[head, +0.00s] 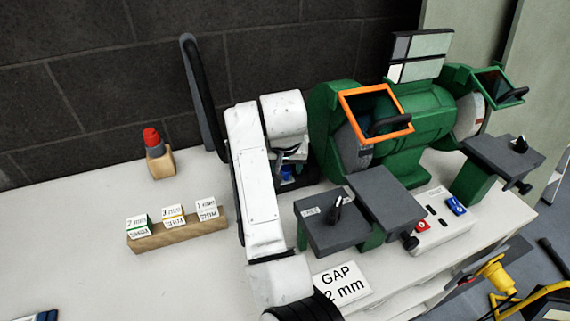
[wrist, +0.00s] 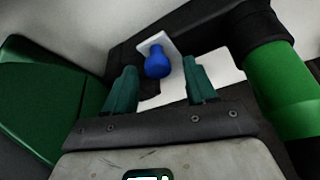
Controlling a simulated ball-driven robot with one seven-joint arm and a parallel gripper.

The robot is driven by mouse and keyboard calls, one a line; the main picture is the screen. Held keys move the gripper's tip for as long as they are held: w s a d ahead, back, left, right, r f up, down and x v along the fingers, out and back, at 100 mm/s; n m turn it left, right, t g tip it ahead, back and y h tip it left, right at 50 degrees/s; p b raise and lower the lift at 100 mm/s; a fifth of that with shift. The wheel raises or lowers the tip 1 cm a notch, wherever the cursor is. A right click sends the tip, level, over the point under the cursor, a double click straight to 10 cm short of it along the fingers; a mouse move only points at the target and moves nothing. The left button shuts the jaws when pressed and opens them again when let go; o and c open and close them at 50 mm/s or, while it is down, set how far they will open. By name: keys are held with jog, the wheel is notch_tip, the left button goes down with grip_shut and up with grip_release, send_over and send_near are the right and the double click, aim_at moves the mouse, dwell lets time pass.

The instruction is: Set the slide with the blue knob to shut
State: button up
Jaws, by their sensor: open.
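The blue knob (wrist: 157,63) shows in the wrist view, round-ended and seated at a small white plate (wrist: 153,43) by a dark bar. My gripper (wrist: 159,78) is open, with one green finger on each side of the knob. The fingers appear apart from it, and I cannot tell how deep the knob sits between them. In the head view a small blue patch (head: 287,175) shows beside my white arm, left of the green grinder (head: 426,125). My arm hides most of that spot, and I cannot tell the slide's setting.
Grey tool rests (head: 384,198) stand in front of the grinder. A white switch box (head: 440,235) with a blue switch (head: 456,205) is at its right. A wooden card block (head: 178,231), a red-topped piece (head: 152,139) and a "GAP 2 mm" card (head: 342,284) are on the bench. The bench's left is mostly clear.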

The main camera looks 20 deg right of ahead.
jog(key=v, duration=1)
jog(key=shift+r+p, duration=0.3)
jog(key=shift+r, duration=0.05)
jog(key=shift+s, duration=0.1)
